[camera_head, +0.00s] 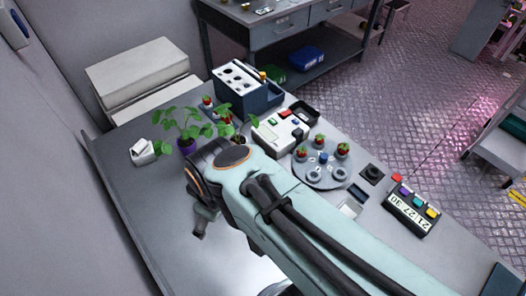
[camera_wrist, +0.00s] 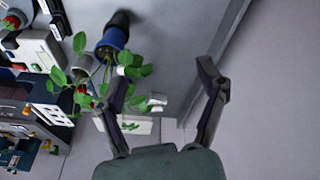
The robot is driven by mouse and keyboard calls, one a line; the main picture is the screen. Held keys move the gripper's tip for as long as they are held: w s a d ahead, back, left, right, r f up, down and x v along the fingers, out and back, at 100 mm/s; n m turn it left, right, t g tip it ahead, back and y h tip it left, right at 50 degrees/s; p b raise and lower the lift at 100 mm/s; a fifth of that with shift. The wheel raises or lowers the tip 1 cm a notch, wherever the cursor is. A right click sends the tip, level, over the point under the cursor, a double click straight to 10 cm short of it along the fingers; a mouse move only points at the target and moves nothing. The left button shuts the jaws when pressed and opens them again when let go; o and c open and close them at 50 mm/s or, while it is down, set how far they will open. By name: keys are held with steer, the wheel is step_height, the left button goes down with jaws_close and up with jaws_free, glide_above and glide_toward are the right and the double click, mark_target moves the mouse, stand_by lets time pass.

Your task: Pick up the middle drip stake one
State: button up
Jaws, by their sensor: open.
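I cannot make out any drip stake clearly in either view. A leafy berry plant stands in a purple-blue pot (camera_head: 187,146) near the table's left side; the pot also shows in the wrist view (camera_wrist: 113,38). A small white block (camera_head: 143,152) sits left of the pot; its top detail is too small to tell. My gripper (camera_head: 200,222) is partly hidden by my arm in the head view. In the wrist view my gripper (camera_wrist: 163,78) has its fingers spread with nothing held between them. Leaves and the small white block show near the left finger.
A dark rack box (camera_head: 247,100), a white device (camera_head: 280,128) and a round grey tray (camera_head: 322,177) with strawberries stand right of the plant. A black box with coloured buttons (camera_head: 411,209) lies farther right. The table's left front (camera_head: 150,210) is clear. A wall borders it.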

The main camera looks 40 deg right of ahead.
steer(key=w+d+f+h, duration=0.1)
steer(key=w+d+f, duration=0.2)
steer(key=d, duration=0.3)
steer(key=s+d+f+m+g, duration=0.1)
steer(key=s+d+f+m, duration=0.1)
steer(key=d+f, duration=0.1)
steer(key=s+d+f+m+g, duration=0.1)
steer(key=s+d+f+m, duration=0.1)
steer(key=d+f, duration=0.1)
steer(key=s+d+f+m+g, duration=0.1)
steer(key=s+d+f+m, duration=0.1)
steer(key=s+d+f, duration=0.1)
steer(key=shift+d+f+y, duration=0.35)
steer(key=shift+d+y, duration=0.05)
steer(key=shift+d, duration=0.4)
steer(key=shift+m, duration=0.3)
steer(key=shift+f, duration=3.3)
steer(key=c, duration=0.9)
